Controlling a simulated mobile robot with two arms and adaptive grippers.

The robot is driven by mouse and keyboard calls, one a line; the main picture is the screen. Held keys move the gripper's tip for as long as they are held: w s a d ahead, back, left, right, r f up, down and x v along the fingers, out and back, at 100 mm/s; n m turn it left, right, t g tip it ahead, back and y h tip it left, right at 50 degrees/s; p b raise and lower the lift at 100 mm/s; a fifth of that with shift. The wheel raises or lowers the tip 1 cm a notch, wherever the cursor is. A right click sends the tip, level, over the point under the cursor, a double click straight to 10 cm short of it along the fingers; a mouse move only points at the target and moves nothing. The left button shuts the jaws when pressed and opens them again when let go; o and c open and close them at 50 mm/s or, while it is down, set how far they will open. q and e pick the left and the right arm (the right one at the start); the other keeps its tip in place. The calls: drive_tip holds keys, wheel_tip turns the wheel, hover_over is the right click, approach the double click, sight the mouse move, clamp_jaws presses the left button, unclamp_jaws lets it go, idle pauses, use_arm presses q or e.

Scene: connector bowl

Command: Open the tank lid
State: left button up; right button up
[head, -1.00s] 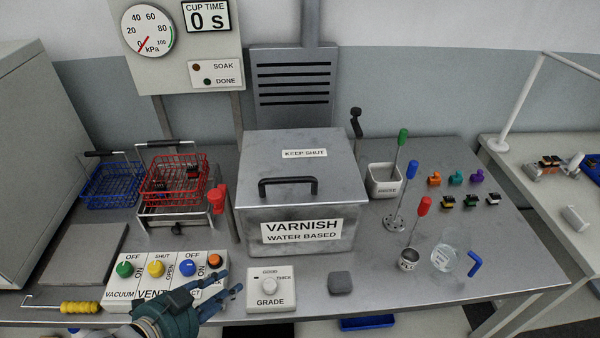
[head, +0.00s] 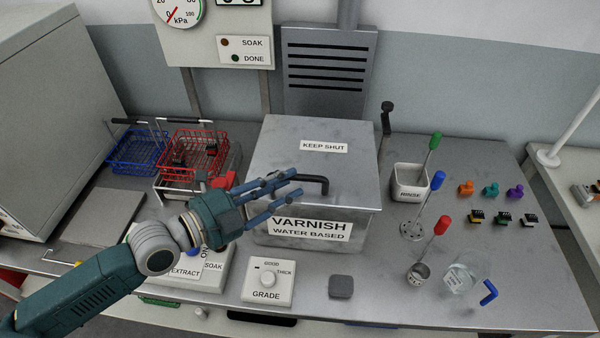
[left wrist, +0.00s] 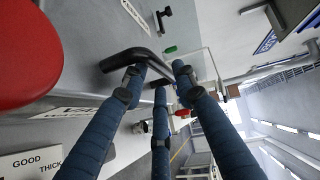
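The grey metal varnish tank (head: 365,228) stands in the middle of the bench, its lid (head: 285,140) down on it. The lid bears a "KEEP SHUT" label and a black bar handle (head: 323,182) near its front edge. My left gripper (head: 297,184) is at the handle's left part, which its fingers partly hide in the head view. In the left wrist view the handle (left wrist: 130,57) reaches between the spread fingers (left wrist: 157,82). The fingers look open; whether any touches the bar is unclear. My right gripper is not in view.
Left of the tank are a red basket (head: 190,150), a blue basket (head: 138,152) and a control panel (head: 205,272) partly under my arm. The grade dial box (head: 268,283) is in front. The rinse cup (head: 409,184), dippers and small connectors are to the right.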

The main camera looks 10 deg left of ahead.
sight(299, 179)
use_arm(q)
drive_tip(key=p+x, duration=0.1)
drive_tip(key=x, duration=0.3)
drive_tip(key=shift+d+r, duration=0.1)
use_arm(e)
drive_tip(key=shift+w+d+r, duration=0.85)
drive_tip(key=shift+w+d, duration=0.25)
use_arm(q)
drive_tip(key=shift+c, duration=0.5)
